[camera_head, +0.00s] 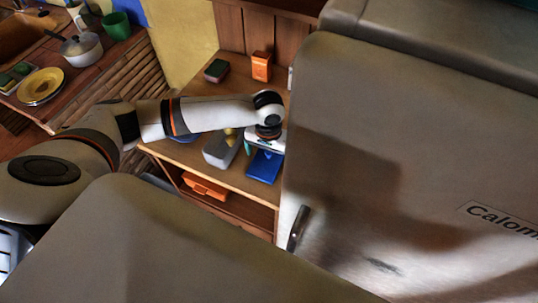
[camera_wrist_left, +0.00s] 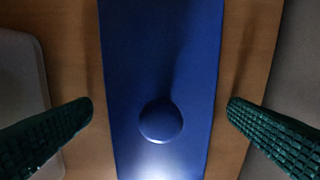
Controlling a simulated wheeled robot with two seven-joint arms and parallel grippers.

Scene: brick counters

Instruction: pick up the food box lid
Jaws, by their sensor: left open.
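The food box lid (camera_wrist_left: 160,60) is a flat blue rectangle with a round blue knob (camera_wrist_left: 160,121), lying on a wooden surface in the left wrist view. In the head view the lid (camera_head: 264,168) shows on the wooden shelf unit, just left of the fridge. My left gripper (camera_wrist_left: 160,107) is open over it, with one dark green ridged finger on each side of the knob and apart from it. In the head view this gripper (camera_head: 266,148) is above the lid, partly hiding its far end. My right gripper is not in view.
A grey box (camera_head: 221,150) with yellow things in it stands left of the lid. The large fridge (camera_head: 400,160) stands close on the right. An orange container (camera_head: 205,187) is on the shelf below.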

